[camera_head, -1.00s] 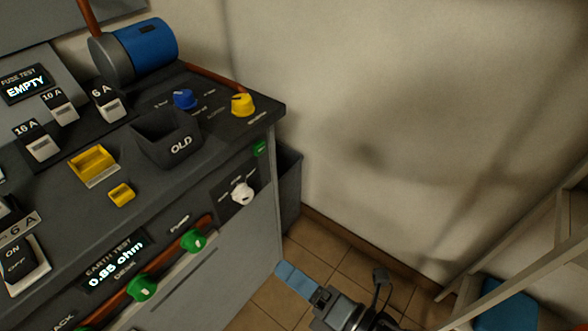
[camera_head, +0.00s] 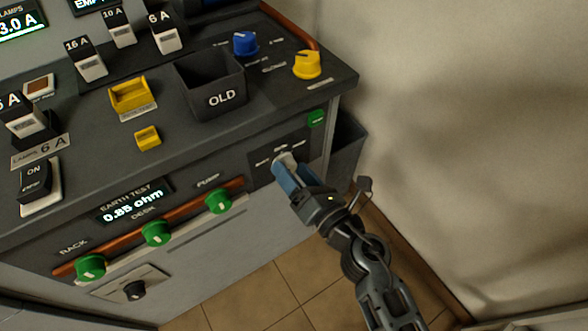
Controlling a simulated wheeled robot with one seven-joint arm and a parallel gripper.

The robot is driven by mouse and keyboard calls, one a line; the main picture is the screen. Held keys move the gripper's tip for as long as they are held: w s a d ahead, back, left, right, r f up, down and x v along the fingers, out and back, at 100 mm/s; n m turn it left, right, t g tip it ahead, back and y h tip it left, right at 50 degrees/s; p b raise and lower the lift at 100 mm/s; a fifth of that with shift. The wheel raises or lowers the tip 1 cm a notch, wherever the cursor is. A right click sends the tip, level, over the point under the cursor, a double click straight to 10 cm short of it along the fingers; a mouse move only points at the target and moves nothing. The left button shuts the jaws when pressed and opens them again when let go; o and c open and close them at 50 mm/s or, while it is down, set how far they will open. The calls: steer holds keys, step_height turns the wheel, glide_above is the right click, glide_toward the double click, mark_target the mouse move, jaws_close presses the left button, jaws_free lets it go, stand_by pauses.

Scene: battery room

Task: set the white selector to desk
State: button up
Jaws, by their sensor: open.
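The white selector (camera_head: 285,158) sits on a dark plate on the front face of the desk unit, below its right corner. Only its upper part shows; my gripper covers the rest. Small labels ring it, too small to read surely. My gripper (camera_head: 284,171), with blue fingers, is open and right at the selector, the fingertips seeming to lie around or against it. I cannot tell whether they touch it. The selector's pointing direction is hidden.
Green knobs (camera_head: 156,233) line a copper-coloured bar left of my gripper, below the earth test display (camera_head: 134,202) reading 0.85 ohm. The OLD bin (camera_head: 211,87), yellow knob (camera_head: 307,64) and blue knob (camera_head: 245,43) stand on top. A grey bin (camera_head: 345,150) stands at the right.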

steer(key=shift+w+a, duration=0.2)
steer(key=shift+a, duration=0.05)
steer(key=c, duration=1.1)
steer(key=shift+o, duration=0.2)
steer(key=m+p, duration=0.2)
steer(key=m, duration=0.3)
steer(key=shift+m+p, duration=0.35)
steer(key=shift+m, duration=0.05)
steer(key=m+p, duration=0.2)
steer(key=m, duration=0.4)
steer(key=shift+f, duration=0.15)
